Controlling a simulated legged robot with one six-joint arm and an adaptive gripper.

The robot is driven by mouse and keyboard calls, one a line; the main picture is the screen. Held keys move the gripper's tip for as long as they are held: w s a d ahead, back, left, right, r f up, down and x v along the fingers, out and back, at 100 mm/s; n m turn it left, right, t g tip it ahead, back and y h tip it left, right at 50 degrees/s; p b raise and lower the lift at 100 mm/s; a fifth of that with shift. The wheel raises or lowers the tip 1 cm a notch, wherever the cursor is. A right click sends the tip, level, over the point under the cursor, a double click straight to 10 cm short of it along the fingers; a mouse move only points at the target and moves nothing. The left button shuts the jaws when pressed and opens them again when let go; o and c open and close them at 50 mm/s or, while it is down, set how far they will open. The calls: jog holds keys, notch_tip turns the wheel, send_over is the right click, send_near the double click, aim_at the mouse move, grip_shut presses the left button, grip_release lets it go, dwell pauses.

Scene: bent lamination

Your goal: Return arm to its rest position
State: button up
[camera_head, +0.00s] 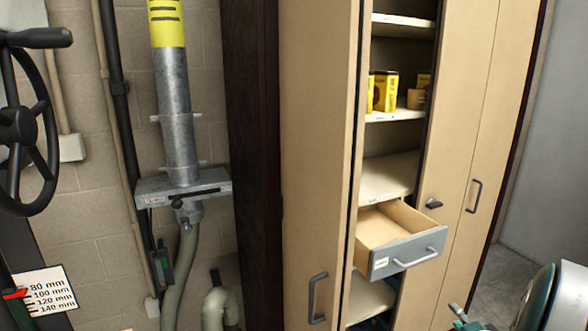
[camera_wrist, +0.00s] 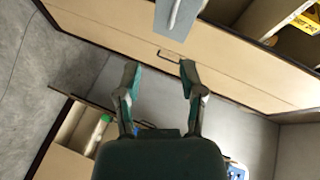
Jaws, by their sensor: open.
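In the wrist view my gripper (camera_wrist: 160,73) is open, its two dark teal fingers spread apart. Nothing is between the fingertips. A tan cabinet front with a small dark handle (camera_wrist: 168,56) lies beyond them. In the head view, teal and dark parts of my arm show at the lower right, cut off by the frame edge. The tall tan cabinet (camera_head: 312,150) stands in the middle, with its shelves exposed. A grey-fronted drawer (camera_head: 408,254) is pulled out, and the visible part of its inside is empty. The drawer front (camera_wrist: 180,15) also shows at the top of the wrist view.
Yellow cans (camera_head: 384,92) stand on a cabinet shelf. A metal duct (camera_head: 176,110) with a slide gate (camera_head: 183,187), a black handwheel (camera_head: 22,130) and a millimetre scale (camera_head: 48,290) are at left. Grey floor (camera_wrist: 35,75) is clear at left in the wrist view.

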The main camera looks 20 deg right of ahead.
jog(key=w+a+r+n+g, duration=0.2)
jog(key=a+r+n, duration=0.2)
jog(key=a, duration=0.4)
jog(key=w+a+r+n+g, duration=0.2)
jog(key=a+r+n, duration=0.25)
jog(key=a, duration=0.35)
jog(key=s+a+n+g+y, duration=0.2)
jog(key=s+a+n, duration=0.3)
jog(key=a, duration=0.4)
jog(key=s+a+n+g+y, duration=0.2)
jog(key=s+a+n, duration=0.3)
jog(key=a, duration=0.5)
jog(key=shift+s+a+r+y, duration=0.25)
jog(key=shift+s+r+y, duration=0.1)
jog(key=shift+s+y, duration=0.5)
